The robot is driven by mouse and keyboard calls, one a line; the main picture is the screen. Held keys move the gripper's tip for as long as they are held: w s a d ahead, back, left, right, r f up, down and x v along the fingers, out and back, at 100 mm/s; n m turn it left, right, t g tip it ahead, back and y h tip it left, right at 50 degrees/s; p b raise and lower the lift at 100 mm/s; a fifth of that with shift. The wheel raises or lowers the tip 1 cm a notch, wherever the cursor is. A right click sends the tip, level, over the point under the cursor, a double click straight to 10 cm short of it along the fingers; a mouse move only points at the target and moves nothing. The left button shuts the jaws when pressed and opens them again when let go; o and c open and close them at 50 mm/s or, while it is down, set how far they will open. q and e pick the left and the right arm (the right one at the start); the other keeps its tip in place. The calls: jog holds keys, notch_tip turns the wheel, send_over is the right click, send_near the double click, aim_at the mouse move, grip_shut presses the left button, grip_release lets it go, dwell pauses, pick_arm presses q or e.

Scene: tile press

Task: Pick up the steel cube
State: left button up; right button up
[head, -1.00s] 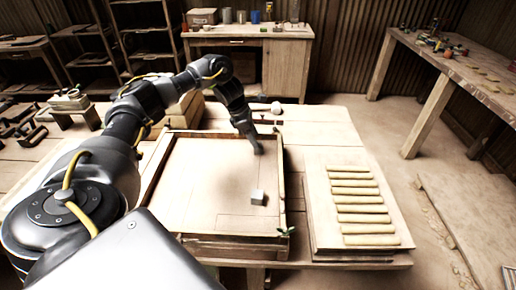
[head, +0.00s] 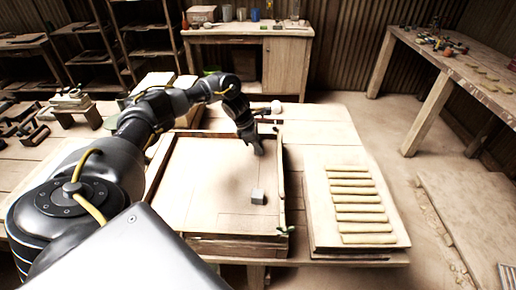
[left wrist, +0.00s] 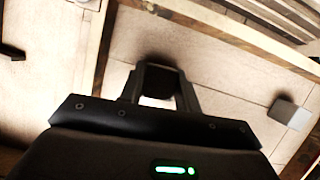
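The steel cube (head: 258,196) is a small grey block. It sits on the floor of a shallow wooden tray (head: 189,237), near the right front. My left gripper (head: 257,152) points down over the tray's far right part, behind the cube and apart from it. In the left wrist view the cube (left wrist: 289,113) lies at the right, outside the fingers. The left gripper's fingers (left wrist: 160,78) look parted, with bare pale surface and a dark shadow between them. My right gripper is in neither view.
Raised wooden walls frame the tray. A board with several pale strips (head: 359,211) lies to its right. A small green sprig (head: 286,231) is at the tray's front right corner. A pinkish ball (head: 276,107) stands behind the tray. The tray floor around the cube is clear.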

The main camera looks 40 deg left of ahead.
pick_arm(q)
grip_shut()
jog(key=shift+r, duration=0.15)
